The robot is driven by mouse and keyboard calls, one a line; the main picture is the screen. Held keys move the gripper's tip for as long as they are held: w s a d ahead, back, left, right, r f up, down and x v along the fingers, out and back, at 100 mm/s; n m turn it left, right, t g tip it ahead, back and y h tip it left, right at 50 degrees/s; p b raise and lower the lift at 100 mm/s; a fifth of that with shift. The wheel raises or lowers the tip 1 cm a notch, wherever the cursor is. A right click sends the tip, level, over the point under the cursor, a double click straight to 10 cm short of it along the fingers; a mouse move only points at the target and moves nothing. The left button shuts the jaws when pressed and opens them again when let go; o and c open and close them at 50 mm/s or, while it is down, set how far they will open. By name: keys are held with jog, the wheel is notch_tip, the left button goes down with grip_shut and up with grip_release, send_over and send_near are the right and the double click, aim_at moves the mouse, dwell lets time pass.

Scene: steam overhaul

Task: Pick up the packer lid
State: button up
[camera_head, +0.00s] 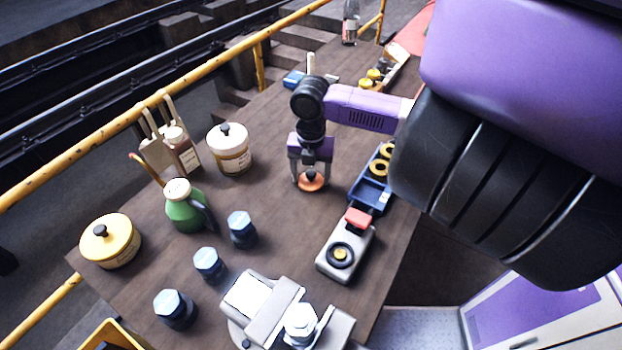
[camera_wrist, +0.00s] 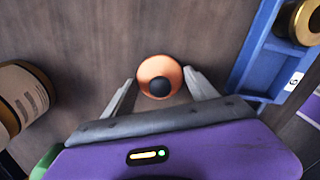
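A round orange-copper lid with a dark knob, which looks to be the packer lid (camera_head: 312,183), is below my gripper on the brown table. I cannot tell how high the fingertips are above the table.
A blue tray (camera_head: 371,192) with brass rings is close on the right. A grey device with a red block (camera_head: 345,250) is in front of it.

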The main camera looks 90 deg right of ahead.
jog(key=shift+c, duration=1.2)
jog(key=shift+r, duration=0.1)
